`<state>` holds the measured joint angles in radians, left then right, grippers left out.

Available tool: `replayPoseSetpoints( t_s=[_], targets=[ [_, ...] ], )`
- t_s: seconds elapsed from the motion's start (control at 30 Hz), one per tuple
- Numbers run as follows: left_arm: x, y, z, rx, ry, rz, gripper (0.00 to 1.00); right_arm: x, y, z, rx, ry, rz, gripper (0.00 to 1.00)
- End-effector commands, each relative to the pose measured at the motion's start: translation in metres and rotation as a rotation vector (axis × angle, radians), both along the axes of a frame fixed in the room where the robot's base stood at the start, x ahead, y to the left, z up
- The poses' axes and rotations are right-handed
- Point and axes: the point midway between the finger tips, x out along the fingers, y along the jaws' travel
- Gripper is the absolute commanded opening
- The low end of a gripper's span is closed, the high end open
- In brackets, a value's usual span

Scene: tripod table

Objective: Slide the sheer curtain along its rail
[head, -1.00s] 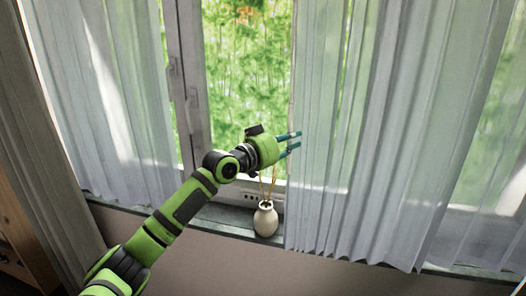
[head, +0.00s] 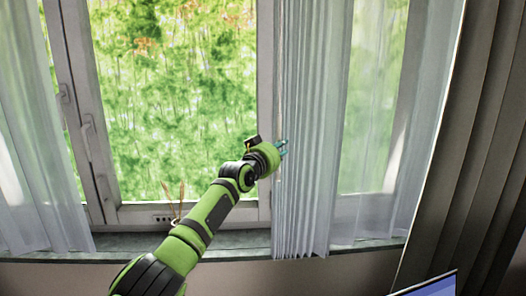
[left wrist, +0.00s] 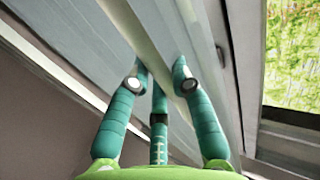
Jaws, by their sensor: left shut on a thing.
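The sheer curtain (head: 312,110) hangs in tight, bunched pale folds right of the open window view in the head view. My left gripper (head: 283,149) is at its left edge, roughly mid-height, shut on the curtain cloth. In the left wrist view, the teal fingers of my left gripper (left wrist: 160,82) close around a pale fold of the curtain (left wrist: 150,35). The curtain's rail is out of view. My right gripper is not in view.
Another sheer curtain (head: 30,150) hangs at the left. A dark heavy drape (head: 465,150) hangs at the right. Dry stems (head: 175,205) show on the window sill (head: 125,245); their vase is hidden behind my arm. A screen-like blue panel (head: 430,287) is at the bottom right.

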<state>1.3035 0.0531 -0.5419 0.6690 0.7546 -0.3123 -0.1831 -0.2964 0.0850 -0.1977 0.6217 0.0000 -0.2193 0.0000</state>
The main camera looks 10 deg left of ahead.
Motion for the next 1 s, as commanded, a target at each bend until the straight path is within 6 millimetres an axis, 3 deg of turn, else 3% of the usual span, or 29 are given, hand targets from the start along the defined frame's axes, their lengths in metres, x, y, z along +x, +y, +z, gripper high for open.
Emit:
replayPoseSetpoints(
  t_s=[0.2,0.57,0.6,0.63,1.0],
  targets=[
    [0.0027,-0.0112,-0.0002,0.000,0.000,0.000,0.00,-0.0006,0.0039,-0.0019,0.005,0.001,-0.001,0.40],
    [0.0030,-0.0114,-0.0004,-0.001,0.000,0.000,0.00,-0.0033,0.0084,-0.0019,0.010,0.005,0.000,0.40],
    [0.0030,-0.0112,-0.0003,-0.001,0.000,0.001,0.34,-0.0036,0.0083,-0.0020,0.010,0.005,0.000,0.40],
    [0.0030,-0.0112,-0.0003,-0.001,0.000,0.001,0.46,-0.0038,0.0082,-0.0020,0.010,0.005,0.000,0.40],
    [0.0026,-0.0108,-0.0001,-0.001,-0.001,0.000,0.47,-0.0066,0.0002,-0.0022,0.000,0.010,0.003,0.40]
  ],
)
